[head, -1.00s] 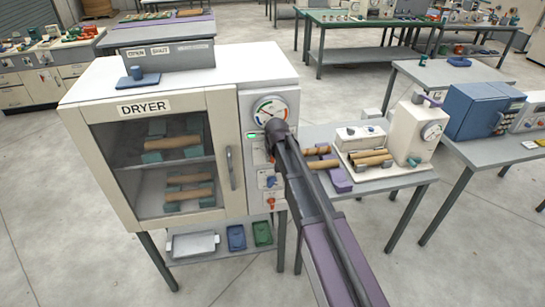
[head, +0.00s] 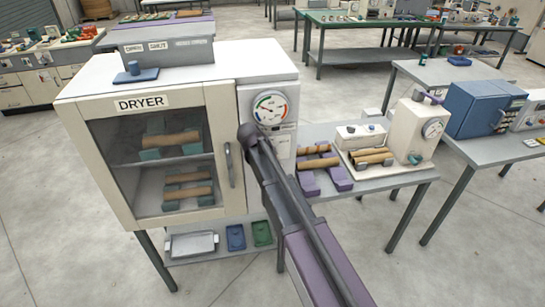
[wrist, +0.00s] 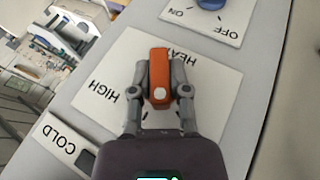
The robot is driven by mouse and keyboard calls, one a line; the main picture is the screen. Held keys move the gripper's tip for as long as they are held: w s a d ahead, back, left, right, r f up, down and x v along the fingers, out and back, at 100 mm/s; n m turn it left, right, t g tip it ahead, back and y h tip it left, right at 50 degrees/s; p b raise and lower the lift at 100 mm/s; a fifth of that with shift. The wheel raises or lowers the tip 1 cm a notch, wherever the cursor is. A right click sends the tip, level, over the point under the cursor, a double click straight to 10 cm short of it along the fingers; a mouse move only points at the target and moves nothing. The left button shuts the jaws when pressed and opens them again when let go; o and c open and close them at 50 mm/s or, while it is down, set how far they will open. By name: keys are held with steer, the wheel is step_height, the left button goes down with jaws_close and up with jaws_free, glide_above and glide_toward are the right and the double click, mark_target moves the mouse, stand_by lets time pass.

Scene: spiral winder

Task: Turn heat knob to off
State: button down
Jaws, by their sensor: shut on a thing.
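The heat knob (wrist: 159,70) is an orange bar with a white dot near its lower end in the wrist view. It sits on a white plate (wrist: 213,82) labelled HEAT and HIGH, which appear turned around. My gripper (wrist: 160,88) has one finger on each side of the knob and is shut on it. The knob's bar stands nearly upright in the picture; I cannot tell which mark it points to. In the head view the dryer (head: 222,131) shows, but my arm hides the knob and my fingertips.
A blue knob (wrist: 211,3) on an ON/OFF plate (wrist: 215,22) lies just above the heat plate. A COLD label (wrist: 62,143) is at lower left. In the head view a round gauge (head: 270,107) is above my arm, and a bench with wooden rolls (head: 319,163) stands to the right.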

steer(key=h+b, duration=0.1)
steer(key=t+h+b, duration=0.1)
steer(key=n+h+b, duration=0.1)
steer(key=b, duration=0.1)
steer(key=shift+w+a+f+t+h, duration=0.2)
steer(key=shift+w+f+t+h, duration=0.05)
steer(key=shift+t+h, duration=0.05)
steer(key=shift+r+h+b, duration=0.15)
steer(key=shift+h+b, duration=0.45)
steer(key=shift+b, duration=0.2)
steer(key=shift+r+t, duration=0.1)
steer(key=shift+t, duration=0.2)
steer(key=shift+r+h, duration=0.1)
steer(key=shift+h, duration=0.2)
steer(key=c, duration=0.6)
jaws_free()
steer(key=shift+d, duration=0.15)
